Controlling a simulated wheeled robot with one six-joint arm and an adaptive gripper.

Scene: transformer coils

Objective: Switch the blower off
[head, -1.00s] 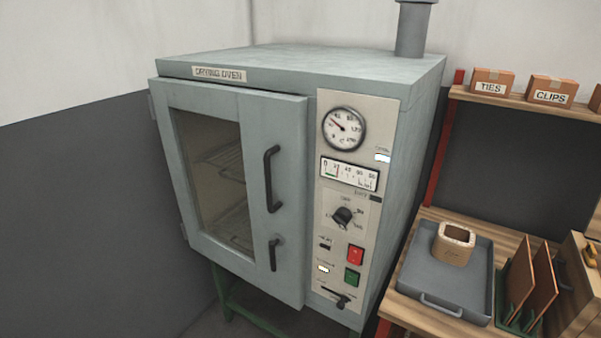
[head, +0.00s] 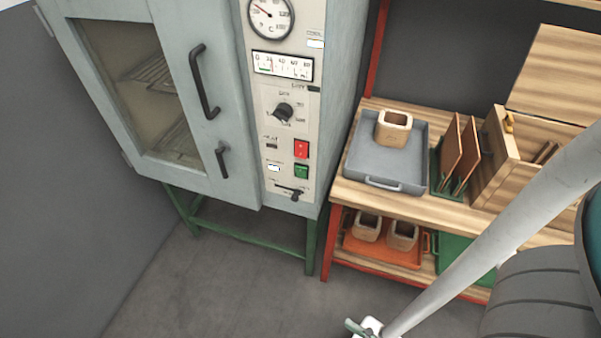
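The drying oven's control panel (head: 278,120) shows in the head view at upper centre. A red switch (head: 301,149) sits beside a dark lamp (head: 271,146) whose label seems to read HEAT. Just below it, a green switch (head: 301,171) sits beside a lit white lamp (head: 273,168); its label is too small to read surely. I cannot tell which way either switch is tipped. A dark slide lever (head: 295,195) is under them, and a black knob (head: 284,113) above.
The oven door (head: 165,80) is closed, with two dark handles. At right, a wooden bench (head: 350,195) carries a grey tray (head: 358,165) with a coil, and upright brown boards (head: 460,150). An orange tray (head: 375,252) is on the lower shelf. The floor before the oven is clear.

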